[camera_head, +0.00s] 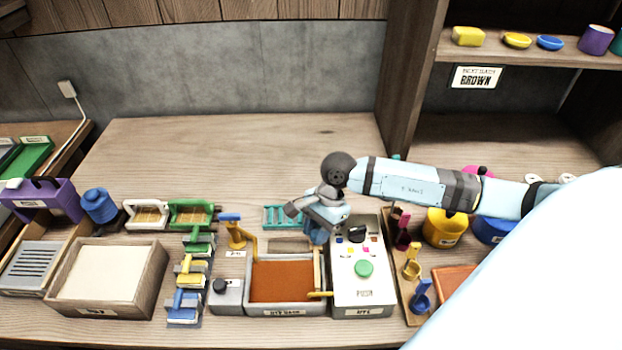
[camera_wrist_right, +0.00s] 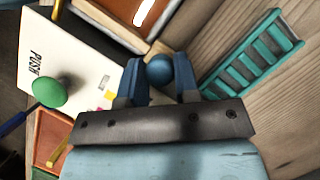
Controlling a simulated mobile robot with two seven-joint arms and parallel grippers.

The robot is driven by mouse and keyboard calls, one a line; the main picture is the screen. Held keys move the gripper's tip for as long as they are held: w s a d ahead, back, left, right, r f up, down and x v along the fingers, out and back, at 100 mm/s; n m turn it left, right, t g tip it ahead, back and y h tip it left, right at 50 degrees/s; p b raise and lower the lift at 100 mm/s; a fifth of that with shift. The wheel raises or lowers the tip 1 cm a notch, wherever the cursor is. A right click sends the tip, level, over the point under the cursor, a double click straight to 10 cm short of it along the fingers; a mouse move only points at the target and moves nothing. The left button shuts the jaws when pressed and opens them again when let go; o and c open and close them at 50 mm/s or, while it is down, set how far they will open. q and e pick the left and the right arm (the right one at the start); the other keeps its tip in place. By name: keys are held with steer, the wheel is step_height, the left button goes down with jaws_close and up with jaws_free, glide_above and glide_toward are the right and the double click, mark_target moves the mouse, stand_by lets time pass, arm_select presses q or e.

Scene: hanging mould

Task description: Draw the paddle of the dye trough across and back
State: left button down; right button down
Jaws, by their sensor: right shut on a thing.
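The dye trough (camera_head: 285,312) stands at the front middle of the bench, filled with orange-brown dye (camera_head: 283,280). A pale bar with a yellow handle (camera_head: 320,294) lies along its right side and looks like the paddle. My right gripper (camera_head: 318,236) is behind the trough's back right corner, apart from that handle. It is shut on a round blue knob (camera_wrist_right: 159,70), seen between the fingers in the wrist view. What the knob belongs to is hidden. The trough's corner (camera_wrist_right: 150,30) shows just beyond it. My left gripper is not in view.
A white dye box (camera_head: 347,290) with a green push button (camera_head: 364,268) stands right of the trough. Several coloured tools (camera_head: 190,275) and a sand-filled wooden tray (camera_head: 155,285) are left. The bench's back left (camera_head: 230,150) is clear.

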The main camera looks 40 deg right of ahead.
steer(key=shift+d, duration=0.1)
steer(key=c, duration=1.1)
jaws_free()
steer(key=shift+s, duration=0.1)
steer(key=shift+o, duration=1.2)
steer(key=shift+s+d, duration=0.15)
steer(key=shift+r, duration=0.2)
steer(key=b+v, duration=0.1)
steer(key=v, duration=1.2)
steer(key=shift+r+b, duration=0.25)
steer(key=shift+b, duration=0.1)
